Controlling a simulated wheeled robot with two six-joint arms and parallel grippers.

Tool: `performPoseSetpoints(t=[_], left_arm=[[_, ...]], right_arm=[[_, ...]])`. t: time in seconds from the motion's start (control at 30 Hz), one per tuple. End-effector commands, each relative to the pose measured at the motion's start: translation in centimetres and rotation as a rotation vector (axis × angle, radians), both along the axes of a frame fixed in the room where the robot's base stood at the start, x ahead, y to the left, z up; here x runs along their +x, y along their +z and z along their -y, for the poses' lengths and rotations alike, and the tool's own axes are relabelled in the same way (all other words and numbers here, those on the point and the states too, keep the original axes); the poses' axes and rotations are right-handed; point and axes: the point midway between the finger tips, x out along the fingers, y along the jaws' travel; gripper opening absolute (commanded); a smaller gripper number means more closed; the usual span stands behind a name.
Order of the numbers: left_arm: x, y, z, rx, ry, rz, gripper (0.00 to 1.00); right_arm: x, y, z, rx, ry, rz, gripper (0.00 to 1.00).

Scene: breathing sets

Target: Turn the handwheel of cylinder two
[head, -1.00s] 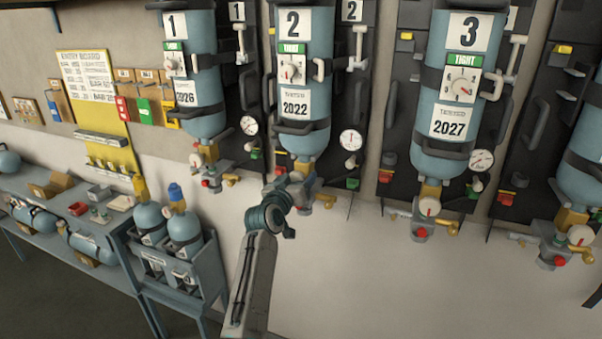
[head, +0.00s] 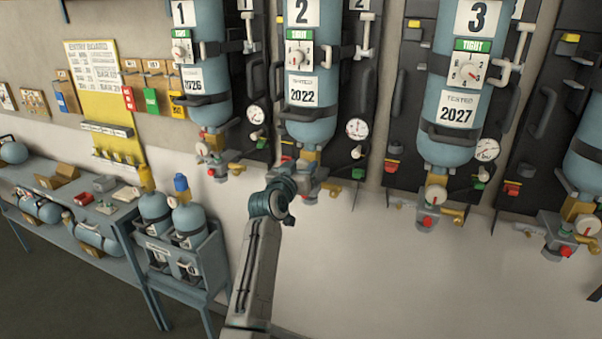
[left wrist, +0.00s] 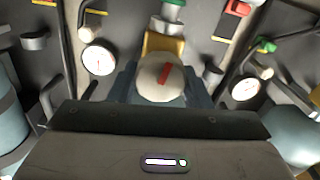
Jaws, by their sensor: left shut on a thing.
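Cylinder two (head: 312,130) is a blue upright bottle with a "2" plate, a green TIGHT label and a tested 2022 label. Its valve is at the bottom, mostly hidden by my left arm in the head view. In the left wrist view its handwheel (left wrist: 150,80) is a round cream knob with a red mark, slightly tilted to the right. My left gripper (head: 290,170) reaches the valve from below. Its two grey-blue fingers (left wrist: 163,88) stand on either side of the handwheel, shut on it. My right gripper is not in view.
Cylinder one (head: 206,105) and cylinder three (head: 450,145) hang on either side, each with its own valve. A gauge (head: 357,128) sits right of cylinder two. A rack with two small bottles (head: 188,262) stands lower left. The wall below the valves is clear.

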Motion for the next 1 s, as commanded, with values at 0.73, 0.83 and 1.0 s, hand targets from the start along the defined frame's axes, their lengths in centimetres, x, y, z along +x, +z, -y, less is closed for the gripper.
performPoseSetpoints(t=[0.73, 0.83, 1.0], left_arm=[[0.0, -0.2, 0.1, 0.433, 0.005, 0.140, 0.21], [0.0, -0.1, 0.1, 0.451, 0.006, 0.145, 0.21], [0.0, 0.0, 0.1, 0.463, 0.006, 0.150, 0.21]], right_arm=[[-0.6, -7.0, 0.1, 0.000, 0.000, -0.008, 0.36], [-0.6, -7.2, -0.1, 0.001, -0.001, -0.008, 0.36], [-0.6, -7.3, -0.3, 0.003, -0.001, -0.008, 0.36]])
